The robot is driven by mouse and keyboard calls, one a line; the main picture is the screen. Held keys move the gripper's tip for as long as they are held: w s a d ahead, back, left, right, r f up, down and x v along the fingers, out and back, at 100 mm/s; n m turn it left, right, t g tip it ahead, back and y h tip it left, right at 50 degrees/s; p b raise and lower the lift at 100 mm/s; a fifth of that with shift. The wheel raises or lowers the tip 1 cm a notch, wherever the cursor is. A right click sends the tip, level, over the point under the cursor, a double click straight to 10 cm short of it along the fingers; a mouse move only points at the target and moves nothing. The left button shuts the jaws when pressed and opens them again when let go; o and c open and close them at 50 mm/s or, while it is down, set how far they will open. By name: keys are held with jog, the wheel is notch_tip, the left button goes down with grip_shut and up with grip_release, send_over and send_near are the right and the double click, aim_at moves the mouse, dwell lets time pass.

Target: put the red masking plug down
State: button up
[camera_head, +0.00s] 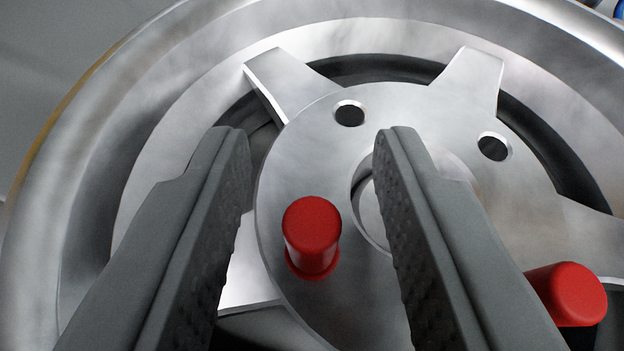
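A red masking plug (312,236) stands upright on the hub of the metal wheel (300,130). It shows between the two fingers of my gripper (308,140), with a gap on each side, so the fingers do not touch it. A second red masking plug (572,294) is at the lower right, partly hidden behind the right finger. My gripper is open and holds nothing. What lies under each plug is hidden.
The hub has two empty bolt holes in view, one at the top (349,114) and one at the right (493,147). A larger centre bore (372,214) is partly hidden by the right finger. Spokes and dark gaps surround the hub, inside a raised rim.

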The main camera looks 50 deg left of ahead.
jog(key=v, duration=1.2)
jog(key=shift+r, duration=0.25)
jog(key=s+d+r+m+t+h, duration=0.25)
jog(key=d+r+t, duration=0.2)
jog(key=d, duration=0.45)
jog(key=s+d+r+m+t+h, duration=0.1)
jog(key=s+d+r+m+t, duration=0.15)
jog(key=d+r, duration=0.4)
jog(key=s+d+f+m+h, duration=0.2)
jog(key=s+d+h, duration=0.1)
jog(key=s+d, duration=0.4)
jog(key=s+d+f+m+t+h, duration=0.1)
jog(key=s+d+f+m+h, duration=0.1)
jog(key=s+d, duration=0.5)
jog(key=shift+d+f+h, duration=0.65)
jog(key=shift+d+f, duration=0.1)
jog(key=shift+f, duration=0.05)
